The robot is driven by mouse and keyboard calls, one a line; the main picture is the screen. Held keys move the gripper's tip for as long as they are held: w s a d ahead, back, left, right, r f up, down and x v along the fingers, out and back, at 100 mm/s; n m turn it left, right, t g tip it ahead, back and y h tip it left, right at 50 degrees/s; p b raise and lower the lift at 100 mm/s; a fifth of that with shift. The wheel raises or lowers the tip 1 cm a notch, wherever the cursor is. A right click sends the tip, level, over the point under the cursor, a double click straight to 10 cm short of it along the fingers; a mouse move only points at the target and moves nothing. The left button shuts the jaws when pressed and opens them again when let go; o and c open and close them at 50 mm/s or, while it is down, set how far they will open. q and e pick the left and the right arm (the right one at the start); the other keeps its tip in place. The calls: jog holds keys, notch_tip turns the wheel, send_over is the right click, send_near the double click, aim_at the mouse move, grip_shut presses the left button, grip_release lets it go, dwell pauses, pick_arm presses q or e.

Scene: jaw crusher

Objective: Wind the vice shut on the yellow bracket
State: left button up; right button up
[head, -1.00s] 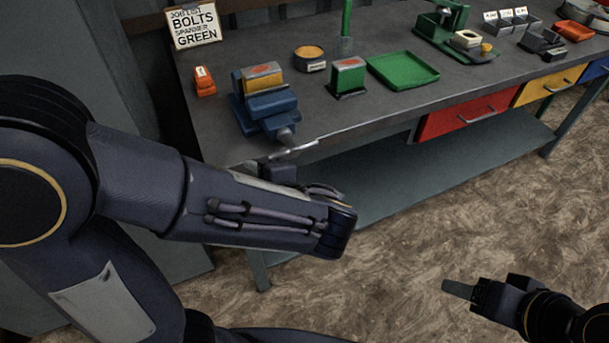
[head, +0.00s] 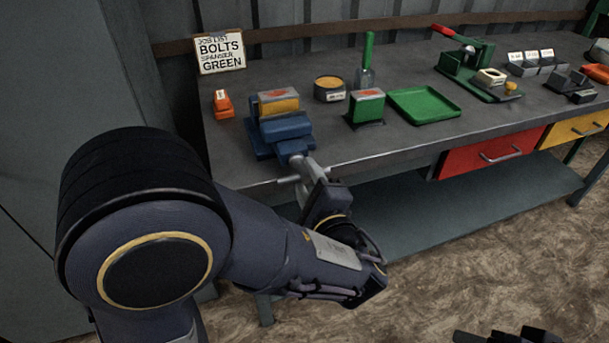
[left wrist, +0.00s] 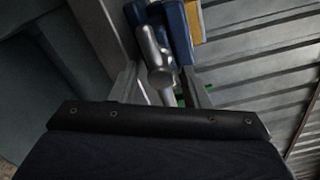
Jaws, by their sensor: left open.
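The blue vice (head: 284,130) stands at the bench's front left, its screw end facing the front edge. The yellow bracket (head: 280,106), with a red mark on top, sits upright at the vice's jaws; whether both jaws touch it I cannot tell. My left gripper (head: 305,178) is open at the vice's grey screw handle, just off the bench edge. In the left wrist view, the grey screw end (left wrist: 158,72) lies between the two open fingers, and part of the yellow bracket (left wrist: 194,20) shows beyond. A dark piece of my right gripper (head: 500,337) shows at the bottom edge, mostly cut off.
On the bench (head: 410,138) stand an orange block (head: 222,104), a round tin (head: 329,90), a green block (head: 366,107), a green tray (head: 424,105) and a green press (head: 478,72). A job sign (head: 221,51) stands behind. Red and yellow drawers hang below.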

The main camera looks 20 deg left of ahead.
pick_arm(q)
jog(key=shift+w+a, duration=0.45)
jog(key=shift+w, duration=0.1)
